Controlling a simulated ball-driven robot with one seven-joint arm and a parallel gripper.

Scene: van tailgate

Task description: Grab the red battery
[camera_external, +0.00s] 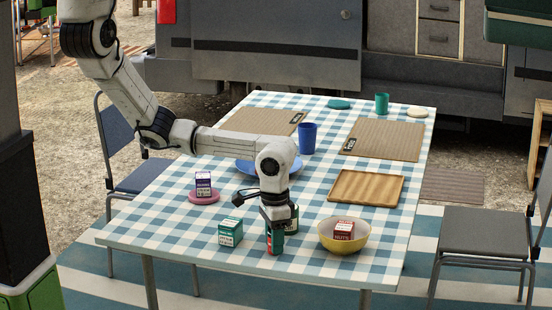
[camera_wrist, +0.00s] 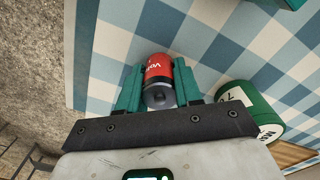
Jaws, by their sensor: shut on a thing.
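The red battery (camera_wrist: 158,68) is a small red cylinder with white lettering and a grey end facing the camera in the wrist view. My gripper (camera_wrist: 160,82) has its two teal fingers closed on the battery's sides. In the external view, my gripper (camera_external: 274,240) points down near the front edge of the checked table (camera_external: 170,235). Only a strip of the red battery (camera_external: 269,241) shows between the fingers there. I cannot tell whether the battery touches the tabletop.
A green can (camera_wrist: 250,105) stands close beside my gripper. A green box (camera_external: 230,232) is to the left, and a yellow bowl (camera_external: 343,245) holding a red box (camera_external: 343,229) is to the right. A wooden tray (camera_external: 366,187) and blue cup (camera_external: 308,138) stand farther back.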

